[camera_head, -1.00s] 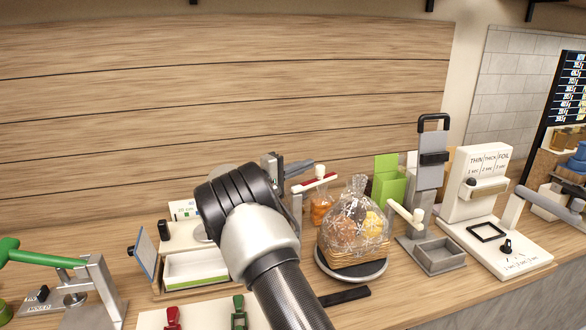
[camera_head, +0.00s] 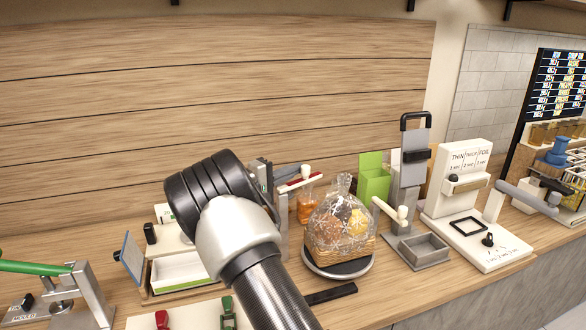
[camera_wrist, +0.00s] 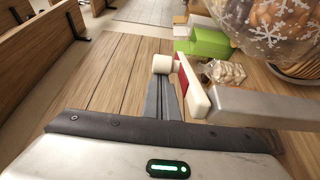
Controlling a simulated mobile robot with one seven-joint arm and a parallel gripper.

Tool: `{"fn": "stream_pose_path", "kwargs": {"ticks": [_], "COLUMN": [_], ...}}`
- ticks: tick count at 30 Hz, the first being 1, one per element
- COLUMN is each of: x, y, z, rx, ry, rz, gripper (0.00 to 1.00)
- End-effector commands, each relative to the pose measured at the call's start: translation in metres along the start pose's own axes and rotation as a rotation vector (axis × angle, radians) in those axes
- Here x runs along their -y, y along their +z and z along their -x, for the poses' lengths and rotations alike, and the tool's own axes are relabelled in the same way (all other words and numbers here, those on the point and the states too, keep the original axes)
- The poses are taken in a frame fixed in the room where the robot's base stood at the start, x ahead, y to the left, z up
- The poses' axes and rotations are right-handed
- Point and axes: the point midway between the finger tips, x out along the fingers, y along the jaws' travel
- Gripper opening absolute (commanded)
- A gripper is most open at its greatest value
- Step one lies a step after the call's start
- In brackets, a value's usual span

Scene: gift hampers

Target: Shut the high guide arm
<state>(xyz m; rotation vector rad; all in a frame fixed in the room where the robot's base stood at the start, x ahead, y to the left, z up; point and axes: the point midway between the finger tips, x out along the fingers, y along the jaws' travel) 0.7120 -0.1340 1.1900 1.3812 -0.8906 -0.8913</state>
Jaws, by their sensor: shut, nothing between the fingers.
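A white-and-red guide arm with a white knob (camera_head: 298,183) sits on a pale post left of the wrapped basket. I take it as the high guide arm; how far it stands open I cannot tell. In the wrist view its red-and-white bar (camera_wrist: 190,85) ends in the white knob, with a grey bar running right from it. My gripper (camera_wrist: 165,98) is shut and empty, its narrow fingers pointing at the knob, close to the bar's left side. Contact is unclear. In the head view my gripper (camera_head: 262,172) is partly hidden behind my wrist.
The wrapped gift basket (camera_head: 342,225) stands on a round turntable just right. A grey stand (camera_head: 408,170) with another knobbed arm and a white sealer (camera_head: 462,190) are farther right. A white drawer box (camera_head: 188,270) is left. The wooden back wall is behind.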

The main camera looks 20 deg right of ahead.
Motion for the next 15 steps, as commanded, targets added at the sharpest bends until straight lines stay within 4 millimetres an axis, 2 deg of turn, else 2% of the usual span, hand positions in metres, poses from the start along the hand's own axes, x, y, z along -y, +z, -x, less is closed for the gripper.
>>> {"fn": "stream_pose_path", "kwargs": {"ticks": [15], "x": [-0.0042], "y": [0.0093], "z": [-0.0027], "rx": [0.003], "ry": [0.0], "rz": [0.002], "gripper": [0.0]}}
